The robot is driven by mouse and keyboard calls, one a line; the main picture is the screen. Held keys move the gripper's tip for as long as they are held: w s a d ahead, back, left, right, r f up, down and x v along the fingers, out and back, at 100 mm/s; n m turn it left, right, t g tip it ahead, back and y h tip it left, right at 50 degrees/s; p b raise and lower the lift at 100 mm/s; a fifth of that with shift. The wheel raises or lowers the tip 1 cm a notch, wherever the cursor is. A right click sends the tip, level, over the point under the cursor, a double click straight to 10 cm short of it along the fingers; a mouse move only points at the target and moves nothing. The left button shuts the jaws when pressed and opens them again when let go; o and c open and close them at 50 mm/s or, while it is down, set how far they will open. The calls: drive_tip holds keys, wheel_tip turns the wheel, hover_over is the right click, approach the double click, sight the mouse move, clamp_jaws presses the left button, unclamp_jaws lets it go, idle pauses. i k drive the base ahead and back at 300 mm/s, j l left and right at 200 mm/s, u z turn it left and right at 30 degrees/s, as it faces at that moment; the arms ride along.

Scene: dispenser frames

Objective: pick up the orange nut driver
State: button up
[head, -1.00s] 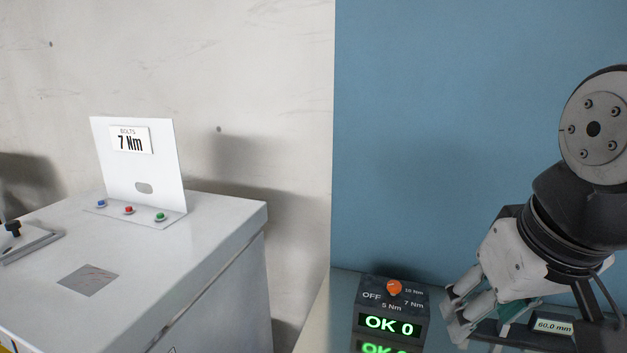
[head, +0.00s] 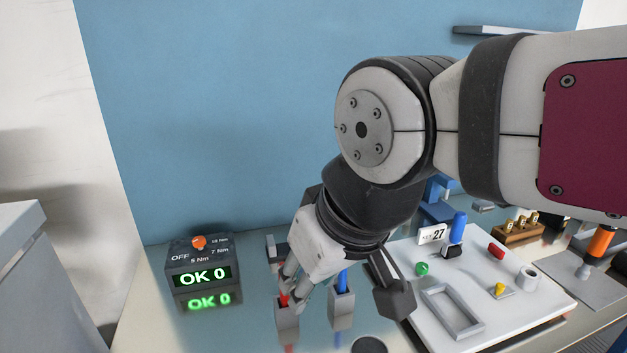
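An orange handle (head: 601,241), which looks like the nut driver, stands upright on a grey plate at the right edge of the head view. Its lower end is dark. My gripper (head: 340,293) points down over the bench, well to the left of it. Its fingers appear spread apart, one at the left and a dark one at the right, with nothing seen held. My arm crosses the upper right and hides part of the bench behind it.
Red (head: 284,299) and blue (head: 342,279) tools stand in grey holders by my gripper. A box reading OK 0 (head: 199,276) stands left. A white board (head: 540,292) with small parts lies between gripper and orange handle. A wooden block (head: 519,232) stands behind.

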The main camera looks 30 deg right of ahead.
sight(600, 241)
drive_tip(key=k+l+z, duration=0.1)
drive_tip(key=z, duration=0.25)
drive_tip(key=k+l+z, duration=0.1)
drive_tip(key=z, duration=0.25)
drive_tip(key=l+z, duration=0.2)
drive_tip(key=z, duration=1.2)
drive_tip(key=l+u, duration=0.1)
drive_tip(key=u, duration=0.3)
drive_tip(key=i+l+u, duration=0.1)
drive_tip(key=l+u, duration=1)
drive_tip(key=l, duration=1.6)
